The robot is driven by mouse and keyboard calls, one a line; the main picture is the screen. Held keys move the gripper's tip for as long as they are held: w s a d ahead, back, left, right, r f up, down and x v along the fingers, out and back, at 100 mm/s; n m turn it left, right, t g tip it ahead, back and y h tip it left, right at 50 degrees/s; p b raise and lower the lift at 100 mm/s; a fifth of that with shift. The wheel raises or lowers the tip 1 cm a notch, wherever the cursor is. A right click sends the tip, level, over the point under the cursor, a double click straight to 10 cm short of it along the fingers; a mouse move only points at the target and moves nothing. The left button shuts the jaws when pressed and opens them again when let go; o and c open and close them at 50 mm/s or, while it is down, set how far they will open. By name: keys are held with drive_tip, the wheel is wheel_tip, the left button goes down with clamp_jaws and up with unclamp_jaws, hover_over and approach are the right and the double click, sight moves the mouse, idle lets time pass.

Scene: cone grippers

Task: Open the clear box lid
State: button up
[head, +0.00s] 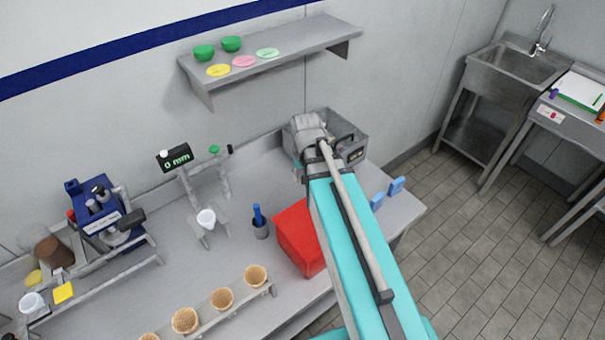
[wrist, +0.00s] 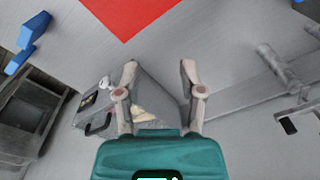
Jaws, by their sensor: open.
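A grey box (head: 350,128) with a dark handle and a front panel stands at the back right of the counter in the head view. It looks see-through in part, and my arm covers its left side. In the wrist view the box (wrist: 150,92) lies partly behind my fingers, with its handle at the lower left. Whether its lid is open or shut I cannot tell. My gripper (wrist: 158,65) is open, with nothing between its fingers, and is over or close to the box. Contact is not clear. In the head view my arm hides the fingers.
A red box (head: 298,238) stands in front, left of my arm; it also shows in the wrist view (wrist: 125,12). Blue pieces (head: 397,186) lie on the right.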

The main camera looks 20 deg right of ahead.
drive_tip(key=s+a+f+n+b, duration=0.1)
drive_tip(key=s+a+f+b, duration=0.1)
drive_tip(key=s, duration=0.1)
drive_tip(key=s+a+f+n+b, duration=0.1)
drive_tip(key=s, duration=0.1)
drive_tip(key=shift+a+f+n+b, duration=0.15)
drive_tip(key=shift+f+n+b, duration=0.15)
drive_tip(key=shift+f, duration=0.05)
drive_tip(key=shift+w+r, duration=0.1)
drive_tip(key=shift+w, duration=0.05)
drive_tip(key=shift+w+r, duration=0.15)
drive_tip(key=shift+w, duration=0.05)
drive_tip(key=w+d+r+m+p, duration=0.6)
drive_tip(key=w+d+p, duration=0.1)
drive_tip(key=w+d, duration=0.3)
wheel_tip(320, 180, up, 7)
drive_tip(key=m+t+p, duration=0.2)
drive_tip(key=m+p, duration=0.4)
drive_tip(key=m, duration=0.2)
hover_over(346, 137)
drive_tip(key=s+d, duration=0.1)
drive_tip(key=s, duration=0.2)
drive_tip(key=shift+w+d+f+y, duration=0.15)
drive_tip(key=shift+w+y, duration=0.05)
drive_tip(key=shift+y, duration=0.1)
drive_tip(key=shift+f, duration=0.15)
drive_tip(key=b+x, duration=1.3)
drive_tip(key=shift+s+f+b, duration=0.1)
drive_tip(key=shift+f+b, duration=0.2)
drive_tip(key=shift+b, duration=0.1)
